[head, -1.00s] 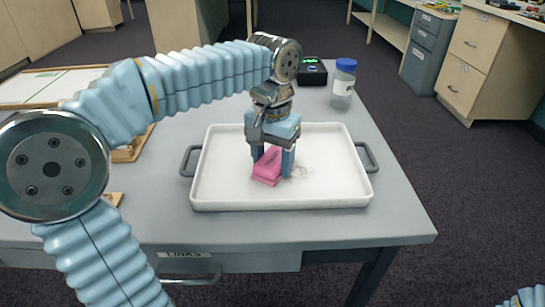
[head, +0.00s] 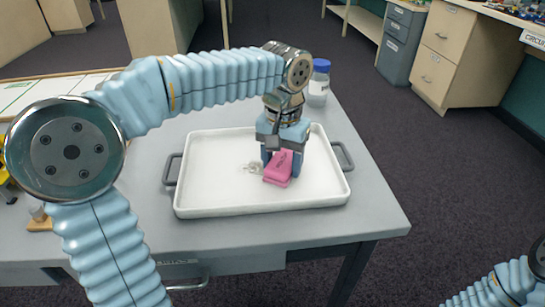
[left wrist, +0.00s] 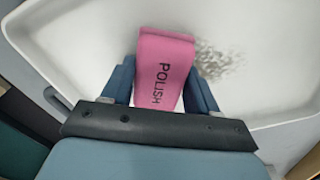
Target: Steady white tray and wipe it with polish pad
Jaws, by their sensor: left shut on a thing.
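The white tray (head: 215,185) lies flat on the grey table, with a dark handle at each end. My left gripper (head: 282,163) points down over the right half of the tray and is shut on the pink polish pad (head: 279,170). The pad looks to be at the tray floor; exact contact is hard to tell. A grey smudge (head: 253,168) lies just left of the pad. In the left wrist view the pad (left wrist: 164,68), lettered POLISH, sits between the fingers, with the smudge (left wrist: 217,62) beside it. My right gripper is out of view; only part of my right arm shows at the lower right.
A clear jar with a blue lid (head: 319,82) stands behind the tray. The grey table (head: 368,200) is clear right of the tray. A paper-covered board (head: 50,88) and small wooden items (head: 38,222) lie at the left, partly behind my arm.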

